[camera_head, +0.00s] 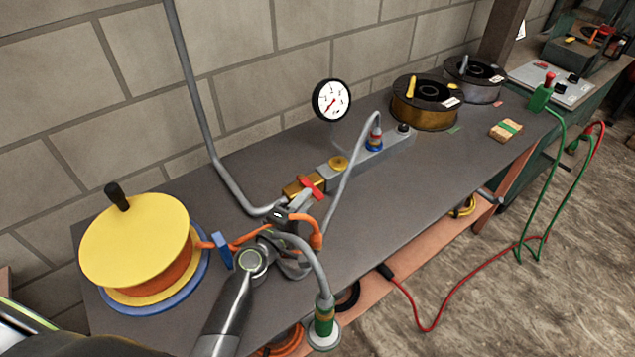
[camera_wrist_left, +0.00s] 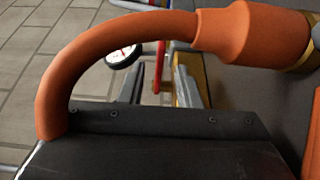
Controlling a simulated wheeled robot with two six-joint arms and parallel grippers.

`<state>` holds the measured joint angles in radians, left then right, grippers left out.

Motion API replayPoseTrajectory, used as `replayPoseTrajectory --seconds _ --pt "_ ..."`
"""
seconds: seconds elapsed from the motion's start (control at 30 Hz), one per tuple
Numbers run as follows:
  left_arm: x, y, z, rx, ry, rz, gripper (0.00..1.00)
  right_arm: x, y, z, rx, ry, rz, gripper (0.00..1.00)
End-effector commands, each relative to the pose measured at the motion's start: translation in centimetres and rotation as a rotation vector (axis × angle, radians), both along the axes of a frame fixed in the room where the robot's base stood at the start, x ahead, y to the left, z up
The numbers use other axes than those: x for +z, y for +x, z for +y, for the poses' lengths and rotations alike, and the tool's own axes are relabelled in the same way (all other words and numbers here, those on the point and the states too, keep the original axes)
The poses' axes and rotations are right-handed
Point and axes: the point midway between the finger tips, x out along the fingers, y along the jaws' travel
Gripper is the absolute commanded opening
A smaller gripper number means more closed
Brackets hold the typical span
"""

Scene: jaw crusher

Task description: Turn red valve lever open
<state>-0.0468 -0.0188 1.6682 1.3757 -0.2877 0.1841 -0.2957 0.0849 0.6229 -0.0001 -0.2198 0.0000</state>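The red valve lever (camera_head: 313,188) sits on a brass valve body (camera_head: 294,188) in the grey pipe run on the bench. My left gripper (camera_head: 282,213) is just in front of the valve, on the near-left side of the lever. In the left wrist view the red lever (camera_wrist_left: 160,62) shows upright beyond and between the two fingers of the left gripper (camera_wrist_left: 160,92). The fingers are apart, and I see no grip on the lever. An orange hose (camera_wrist_left: 130,38) crosses close to the wrist camera and hides part of the view. My right gripper is not in view.
A yellow-topped reel (camera_head: 135,240) stands left on the bench (camera_head: 400,190). A pressure gauge (camera_head: 331,100) rises behind the pipe. Spools (camera_head: 425,110) stand at the back right. An orange hose fitting (camera_head: 315,236) is close beside my gripper. The bench's middle right is fairly clear.

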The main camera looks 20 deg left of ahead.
Motion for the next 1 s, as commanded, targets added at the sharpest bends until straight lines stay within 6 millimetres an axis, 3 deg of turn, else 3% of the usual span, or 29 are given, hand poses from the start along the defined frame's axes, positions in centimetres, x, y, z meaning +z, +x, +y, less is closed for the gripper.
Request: replayPoseTrajectory --seconds 0.1,0.33,0.77,1.0 --pt "0.1 2.3 -0.7 -0.001 0.0 -0.001 0.3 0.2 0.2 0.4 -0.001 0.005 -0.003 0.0" --pt "0.0 5.3 -1.5 -0.001 0.0 -0.001 0.3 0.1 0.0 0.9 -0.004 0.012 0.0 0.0" --pt "0.0 6.2 -1.7 0.001 0.0 0.0 0.3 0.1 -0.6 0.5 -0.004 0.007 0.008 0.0" --pt "0.0 6.2 -1.7 0.0 0.0 0.0 0.03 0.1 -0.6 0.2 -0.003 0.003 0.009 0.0"
